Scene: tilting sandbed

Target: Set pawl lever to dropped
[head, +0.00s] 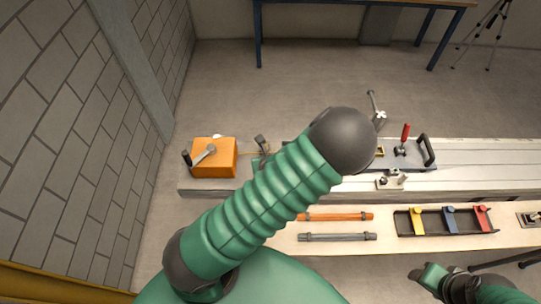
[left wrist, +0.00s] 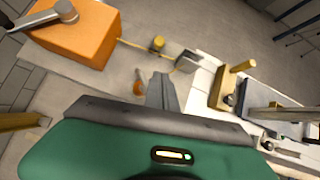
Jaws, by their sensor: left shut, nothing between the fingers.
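The orange box (head: 214,158) stands at the left end of the pale bench, with a grey lever (head: 204,154) lying slanted on it. In the left wrist view the grey lever (left wrist: 48,17) has a round end. A small orange-tipped piece (left wrist: 138,85) stands between the box and my left gripper (left wrist: 163,88). I cannot tell which part is the pawl lever. My left gripper is shut and empty, apart from the box; my arm hides it in the head view. Part of my right arm shows at the head view's lower right, but its fingers are not distinguishable.
A thin cord runs from the box past a brass post (left wrist: 157,45) to a grey block (left wrist: 187,62). A plate with a red handle (head: 405,132) is farther right. The front ledge holds an orange bar (head: 335,216), a grey bar (head: 337,237) and a coloured-clip rack (head: 445,220).

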